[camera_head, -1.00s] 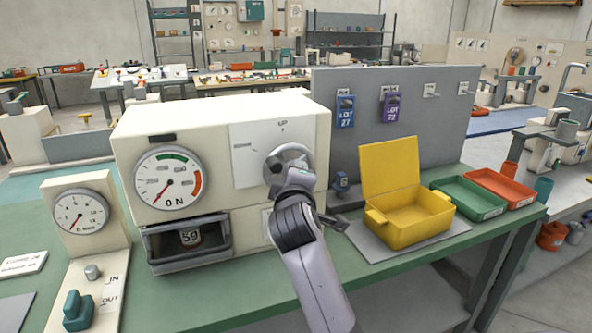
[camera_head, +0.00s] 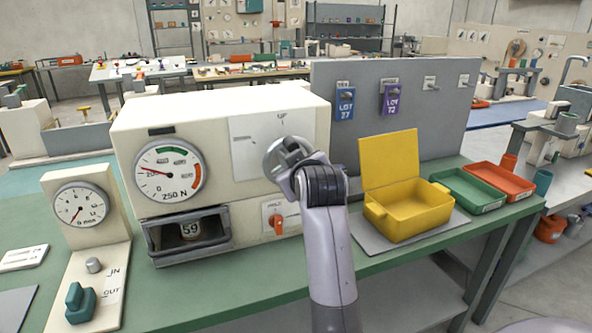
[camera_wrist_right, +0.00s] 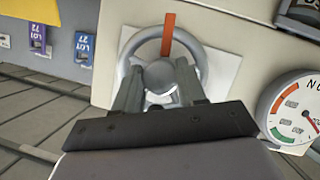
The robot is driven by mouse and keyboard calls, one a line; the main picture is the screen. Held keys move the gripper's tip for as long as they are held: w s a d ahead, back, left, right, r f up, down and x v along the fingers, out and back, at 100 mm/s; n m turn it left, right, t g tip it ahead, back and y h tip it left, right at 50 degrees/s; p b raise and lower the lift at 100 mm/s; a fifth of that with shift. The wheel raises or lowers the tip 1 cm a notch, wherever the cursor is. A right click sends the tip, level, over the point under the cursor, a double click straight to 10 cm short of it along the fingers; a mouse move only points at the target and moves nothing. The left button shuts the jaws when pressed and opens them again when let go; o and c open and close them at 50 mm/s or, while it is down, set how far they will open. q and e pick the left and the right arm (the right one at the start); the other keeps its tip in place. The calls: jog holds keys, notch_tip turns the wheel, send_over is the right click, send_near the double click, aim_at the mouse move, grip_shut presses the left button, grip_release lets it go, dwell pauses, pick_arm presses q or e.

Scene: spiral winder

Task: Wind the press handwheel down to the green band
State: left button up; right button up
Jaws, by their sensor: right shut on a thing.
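The press (camera_head: 225,135) is a cream box with a round force gauge (camera_head: 168,172) on its front. The gauge's red needle points left and slightly up, short of the green band (camera_head: 172,150) at the top; a red band lies on the right. The grey handwheel (camera_head: 284,157) is on the press's right front, partly hidden by my right gripper (camera_head: 293,165). In the right wrist view the handwheel (camera_wrist_right: 203,57) shows an orange mark, and my right gripper (camera_wrist_right: 162,85) is shut at its hub. My left gripper is not in view.
An orange lever (camera_head: 278,223) is below the handwheel. A numbered can (camera_head: 190,230) sits in the press's open bay. A yellow open box (camera_head: 408,213), green tray (camera_head: 467,194) and red tray (camera_head: 500,182) stand to the right. A small gauge stand (camera_head: 85,208) is at left.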

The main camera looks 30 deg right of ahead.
jog(key=shift+f+m+y, duration=0.1)
jog(key=shift+m+y, duration=0.2)
jog(key=shift+m, duration=0.2)
jog(key=o, duration=1.1)
jog(key=shift+c, duration=0.2)
